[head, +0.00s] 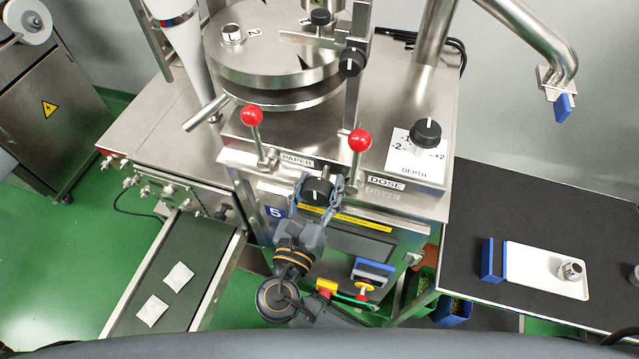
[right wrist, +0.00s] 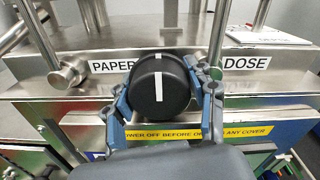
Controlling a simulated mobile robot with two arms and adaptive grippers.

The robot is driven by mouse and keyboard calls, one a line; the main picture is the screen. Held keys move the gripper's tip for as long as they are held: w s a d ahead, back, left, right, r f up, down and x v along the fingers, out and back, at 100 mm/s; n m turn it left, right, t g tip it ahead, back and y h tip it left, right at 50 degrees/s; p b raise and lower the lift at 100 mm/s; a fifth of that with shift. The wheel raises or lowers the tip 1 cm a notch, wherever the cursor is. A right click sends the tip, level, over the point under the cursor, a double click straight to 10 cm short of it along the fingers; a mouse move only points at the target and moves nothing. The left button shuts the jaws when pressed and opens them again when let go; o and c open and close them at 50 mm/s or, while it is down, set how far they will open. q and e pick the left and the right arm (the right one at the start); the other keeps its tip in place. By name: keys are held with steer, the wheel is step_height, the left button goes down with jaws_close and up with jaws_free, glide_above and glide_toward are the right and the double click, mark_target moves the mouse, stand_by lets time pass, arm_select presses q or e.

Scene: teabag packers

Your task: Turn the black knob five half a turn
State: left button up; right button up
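The black knob (head: 318,189) with a white line sits on the front of the steel machine, beside a blue label with a 5 (head: 275,211). In the right wrist view the knob (right wrist: 160,85) lies between the PAPER and DOSE labels, its white line upright. My right gripper (head: 317,193) reaches it from the front, with one finger on each side. In the right wrist view both fingers of the gripper (right wrist: 160,90) appear to touch the knob's sides. My left gripper is out of view.
Two red-topped levers (head: 252,116) (head: 359,141) stand just above the knob. Other black knobs are at the DEPTH plate (head: 426,133) and the upright post (head: 352,62). A conveyor (head: 190,250) with two teabags is at left; a dark table (head: 540,215) holds a white tray (head: 520,262) at right.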

steer(key=c, duration=0.6)
steer(key=m, duration=0.4)
steer(key=shift+m, duration=0.3)
steer(key=shift+m+b, duration=0.5)
steer(key=shift+m, duration=0.6)
steer(key=o, duration=0.9)
